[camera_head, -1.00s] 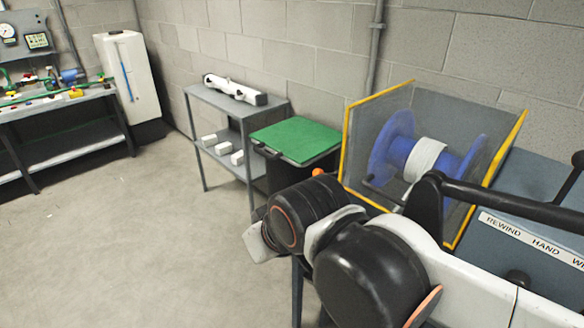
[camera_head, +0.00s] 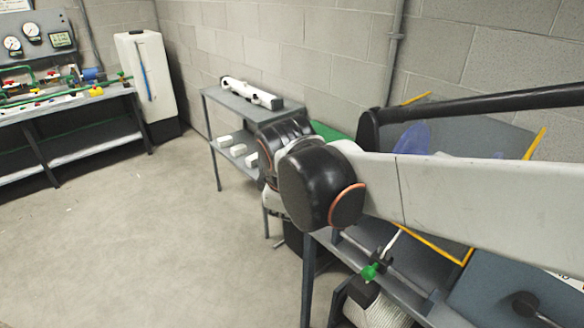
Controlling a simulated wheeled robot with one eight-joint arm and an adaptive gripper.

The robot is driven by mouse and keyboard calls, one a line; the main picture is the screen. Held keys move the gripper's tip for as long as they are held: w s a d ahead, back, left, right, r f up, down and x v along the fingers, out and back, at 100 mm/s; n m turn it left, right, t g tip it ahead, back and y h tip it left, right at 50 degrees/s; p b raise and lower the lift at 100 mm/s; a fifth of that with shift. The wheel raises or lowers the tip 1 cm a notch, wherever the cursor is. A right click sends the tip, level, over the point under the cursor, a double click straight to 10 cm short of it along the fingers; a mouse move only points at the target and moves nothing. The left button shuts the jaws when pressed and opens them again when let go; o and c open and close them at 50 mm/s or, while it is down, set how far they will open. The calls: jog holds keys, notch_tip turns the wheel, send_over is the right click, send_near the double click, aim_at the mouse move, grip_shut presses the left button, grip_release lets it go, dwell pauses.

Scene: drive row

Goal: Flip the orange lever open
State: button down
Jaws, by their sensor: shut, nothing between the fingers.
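I cannot make out an orange lever in the current view. My own arm crosses the right half of the picture and hides much of the hose-reel area behind it. My gripper's fingers do not show; the end of my arm is behind its dark joints near the picture's middle.
A grey shelf (camera_head: 222,103) with white blocks stands left of my arm. A workbench (camera_head: 75,108) with gauges and coloured valve handles stands far left. The floor between is clear.

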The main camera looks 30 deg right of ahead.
jog(key=w+d+f+n+g+h+p, duration=0.2)
jog(key=w+d+f+n+p, duration=0.3)
jog(key=w+d+n, duration=0.5)
jog(key=w+d+g, duration=0.1)
jog(key=d, duration=0.2)
jog(key=shift+f, duration=0.1)
jog(key=b+x, duration=0.4)
jog(key=x, duration=0.6)
jog(key=d+r, duration=0.3)
jog(key=shift+s+d+b, duration=0.15)
jog(key=shift+s+b, duration=0.1)
jog(key=shift+b, duration=0.05)
